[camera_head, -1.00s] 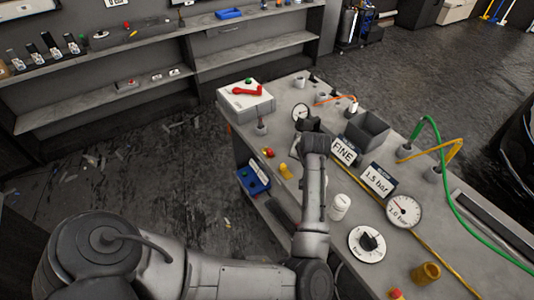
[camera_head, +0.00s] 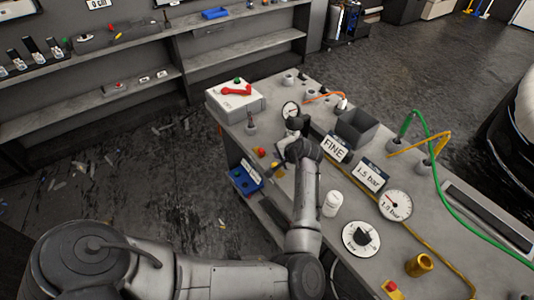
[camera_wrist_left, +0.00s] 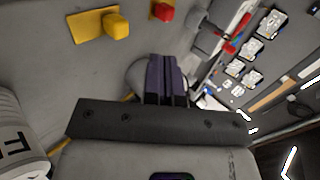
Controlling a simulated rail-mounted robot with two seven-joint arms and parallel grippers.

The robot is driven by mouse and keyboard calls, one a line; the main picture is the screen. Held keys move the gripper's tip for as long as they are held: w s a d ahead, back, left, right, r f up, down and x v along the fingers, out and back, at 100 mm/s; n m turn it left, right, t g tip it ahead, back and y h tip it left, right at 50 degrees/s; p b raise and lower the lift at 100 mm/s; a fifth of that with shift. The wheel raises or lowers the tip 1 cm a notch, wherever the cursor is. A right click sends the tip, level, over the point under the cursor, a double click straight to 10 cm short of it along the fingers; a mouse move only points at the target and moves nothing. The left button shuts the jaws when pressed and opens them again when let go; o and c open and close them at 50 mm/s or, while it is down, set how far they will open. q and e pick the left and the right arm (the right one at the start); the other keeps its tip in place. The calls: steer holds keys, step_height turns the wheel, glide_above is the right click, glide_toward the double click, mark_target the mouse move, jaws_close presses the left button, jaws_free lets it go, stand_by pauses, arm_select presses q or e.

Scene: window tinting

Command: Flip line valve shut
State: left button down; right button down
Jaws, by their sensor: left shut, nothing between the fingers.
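My left gripper (camera_head: 294,124) is over the workbench near a small round gauge (camera_head: 290,109). In the left wrist view its dark fingers (camera_wrist_left: 166,80) are together with nothing between them, in front of a round grey part. A yellow knob on a yellow plate (camera_wrist_left: 115,25) and a red knob (camera_wrist_left: 162,11) show beyond the fingers, apart from them. The red knob (camera_head: 260,152) also shows at the bench's near edge in the head view. A white box with a red lever (camera_head: 235,91) stands at the bench's far left corner. I cannot tell which part is the line valve.
A white canister (camera_head: 332,204), a black-and-white dial (camera_head: 361,239), a large gauge (camera_head: 395,205), a FINE sign (camera_head: 336,148) and a 1.5 bar sign (camera_head: 371,176) crowd the bench. A grey bin (camera_head: 357,128) stands behind. Green and yellow hoses arch at the right.

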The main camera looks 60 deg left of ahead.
mark_target(262, 150)
arm_select(q)
steer(key=shift+a+f, duration=0.1)
steer(key=b+x, duration=0.1)
steer(key=x, duration=0.8)
steer(key=shift+a+f, duration=0.25)
steer(key=shift+f, duration=0.05)
steer(key=shift+a, duration=0.2)
steer(key=a, duration=0.3)
steer(key=shift+s+a, duration=0.15)
steer(key=shift+r+p, duration=0.1)
steer(key=shift+p, duration=0.2)
